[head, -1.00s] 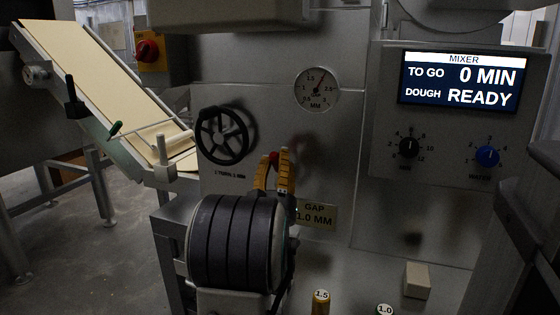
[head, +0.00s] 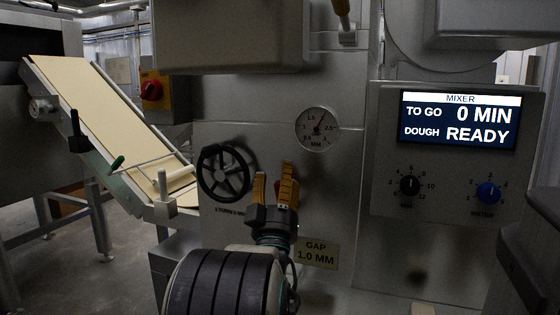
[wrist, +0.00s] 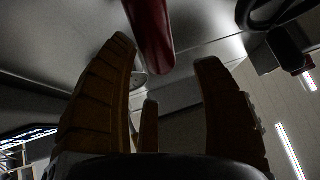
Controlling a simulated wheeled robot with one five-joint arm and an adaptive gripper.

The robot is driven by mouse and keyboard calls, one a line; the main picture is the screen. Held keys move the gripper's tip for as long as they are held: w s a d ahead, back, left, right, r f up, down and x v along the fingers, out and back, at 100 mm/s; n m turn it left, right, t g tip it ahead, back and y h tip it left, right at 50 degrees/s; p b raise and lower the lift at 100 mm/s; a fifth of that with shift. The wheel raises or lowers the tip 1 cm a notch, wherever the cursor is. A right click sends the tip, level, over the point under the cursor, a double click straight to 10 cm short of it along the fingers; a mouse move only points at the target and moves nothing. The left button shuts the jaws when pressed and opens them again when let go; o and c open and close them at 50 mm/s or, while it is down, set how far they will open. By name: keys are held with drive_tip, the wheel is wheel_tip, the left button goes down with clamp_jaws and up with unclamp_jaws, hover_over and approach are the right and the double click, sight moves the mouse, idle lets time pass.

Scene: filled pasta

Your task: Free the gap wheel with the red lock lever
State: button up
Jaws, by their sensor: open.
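The gap wheel (head: 225,172) is a black spoked handwheel on the grey machine panel, left of my gripper (head: 273,182). My gripper has yellow-brown fingers and is open. The red lock lever (wrist: 150,35) shows in the wrist view as a red bar at the top, coming down between the fingertips (wrist: 165,58). The fingers stand on either side of it with gaps, and nothing is gripped. In the head view the lever is mostly hidden by the fingers. Part of a black wheel rim (wrist: 275,12) shows at the wrist view's top right.
A round gap dial (head: 316,128) is above right of my gripper. A sign (head: 316,255) reads GAP 1.0 MM. The mixer screen (head: 459,120) reads 0 MIN, READY, above black and blue knobs. A dough conveyor (head: 105,125) slopes down at left, near a red switch (head: 151,91).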

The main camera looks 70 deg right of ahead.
drive_tip(key=shift+r, duration=2.4)
